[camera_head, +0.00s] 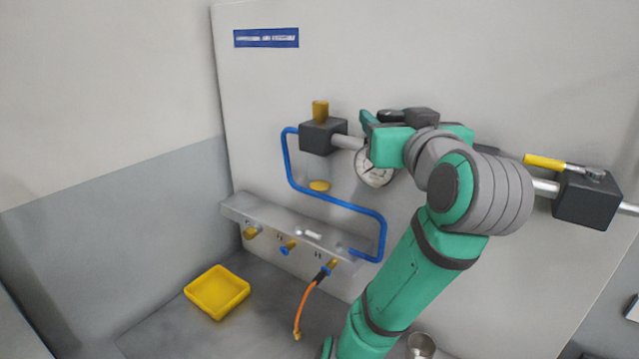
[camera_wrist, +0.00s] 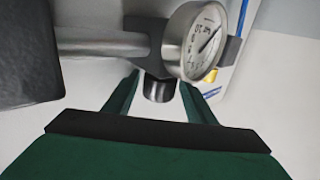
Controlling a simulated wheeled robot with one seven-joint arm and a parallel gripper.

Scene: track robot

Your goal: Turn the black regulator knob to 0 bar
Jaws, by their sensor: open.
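The black regulator knob (camera_wrist: 159,89) shows in the wrist view as a short dark cylinder under the regulator body (camera_wrist: 154,58). My gripper (camera_wrist: 161,79) is open, with one green finger on each side of the knob. Gaps show between the fingers and the knob, so it is not gripped. The round pressure gauge (camera_wrist: 203,42) is beside the regulator; its needle shows, but I cannot read the value surely. In the head view my gripper (camera_head: 367,122) is at the pipe, just above the gauge (camera_head: 374,168). The knob is hidden there by my arm.
A dark block with a brass top (camera_head: 322,136) sits left on the pipe; a valve with a yellow lever (camera_head: 545,161) is at right. A blue tube (camera_head: 335,200) runs down to the grey manifold (camera_head: 270,215). A yellow tray (camera_head: 217,291) and an orange hose (camera_head: 304,305) lie below.

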